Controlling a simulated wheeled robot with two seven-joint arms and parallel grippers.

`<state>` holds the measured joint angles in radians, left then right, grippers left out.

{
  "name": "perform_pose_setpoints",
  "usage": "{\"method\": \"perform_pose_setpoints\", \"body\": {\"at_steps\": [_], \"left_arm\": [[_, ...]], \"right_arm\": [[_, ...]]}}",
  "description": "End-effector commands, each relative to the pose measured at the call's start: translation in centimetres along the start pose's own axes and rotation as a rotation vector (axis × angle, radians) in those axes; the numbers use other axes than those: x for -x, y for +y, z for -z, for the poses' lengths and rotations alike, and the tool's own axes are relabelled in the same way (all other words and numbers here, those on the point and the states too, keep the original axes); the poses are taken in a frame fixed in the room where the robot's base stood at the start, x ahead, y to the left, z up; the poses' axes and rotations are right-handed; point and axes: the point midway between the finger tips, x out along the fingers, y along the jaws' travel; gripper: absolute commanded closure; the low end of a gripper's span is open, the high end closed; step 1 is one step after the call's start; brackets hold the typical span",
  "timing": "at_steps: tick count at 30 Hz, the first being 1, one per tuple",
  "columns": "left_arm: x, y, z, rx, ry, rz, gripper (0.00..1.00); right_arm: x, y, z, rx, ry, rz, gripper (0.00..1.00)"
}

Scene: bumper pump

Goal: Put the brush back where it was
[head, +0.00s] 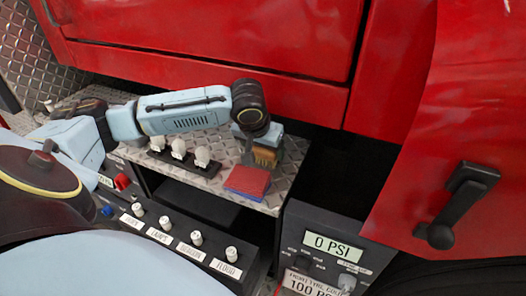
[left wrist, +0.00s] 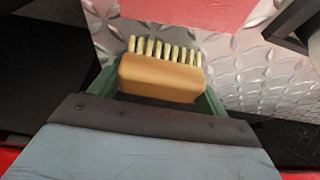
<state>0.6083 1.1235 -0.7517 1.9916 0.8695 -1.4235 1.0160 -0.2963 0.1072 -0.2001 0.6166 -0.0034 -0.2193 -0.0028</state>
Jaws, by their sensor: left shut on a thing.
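The brush (head: 265,157) has an orange-brown wooden body and pale bristles. My left gripper (head: 263,147) is shut on it, near the right end of the diamond-plate ledge (head: 215,180). In the left wrist view the brush (left wrist: 160,78) sits between the green fingers, with its bristles towards the top of the picture, over the metal plate. I cannot tell whether the brush touches the ledge. A red pad with a blue edge (head: 247,181) lies on the ledge just left of and in front of the brush. My right gripper is not in view.
Several white-topped knobs (head: 178,150) stand on the ledge left of the gripper. Below is a black panel with labelled knobs (head: 197,238). A gauge box reading 0 PSI (head: 332,246) stands at right. Red body panels (head: 210,30) rise behind, and a red door with a black handle (head: 462,205) is at right.

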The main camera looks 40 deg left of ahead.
Motion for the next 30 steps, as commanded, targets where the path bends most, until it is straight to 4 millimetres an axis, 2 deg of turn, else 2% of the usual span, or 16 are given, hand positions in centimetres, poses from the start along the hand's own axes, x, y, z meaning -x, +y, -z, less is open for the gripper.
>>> {"method": "perform_pose_setpoints", "body": {"at_steps": [1,3,14,15,19,30], "left_arm": [[-0.9,0.0,-0.4,0.001,-0.001,0.001,0.45],[-1.5,0.0,-0.6,0.0,0.001,0.0,0.45],[-1.7,0.0,-0.7,0.0,-0.001,0.0,0.45],[-1.7,0.0,-0.7,0.0,0.0,0.0,0.19],[-1.7,0.0,-0.7,0.0,0.0,0.0,0.02],[-1.1,0.0,-0.5,-0.001,0.003,0.0,0.02]], "right_arm": [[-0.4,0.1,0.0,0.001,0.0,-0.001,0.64],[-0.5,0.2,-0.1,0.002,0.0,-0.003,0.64],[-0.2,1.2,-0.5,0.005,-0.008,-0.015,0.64],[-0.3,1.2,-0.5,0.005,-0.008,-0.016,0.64],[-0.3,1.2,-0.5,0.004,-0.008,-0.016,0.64],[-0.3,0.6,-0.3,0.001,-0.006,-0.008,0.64]]}}
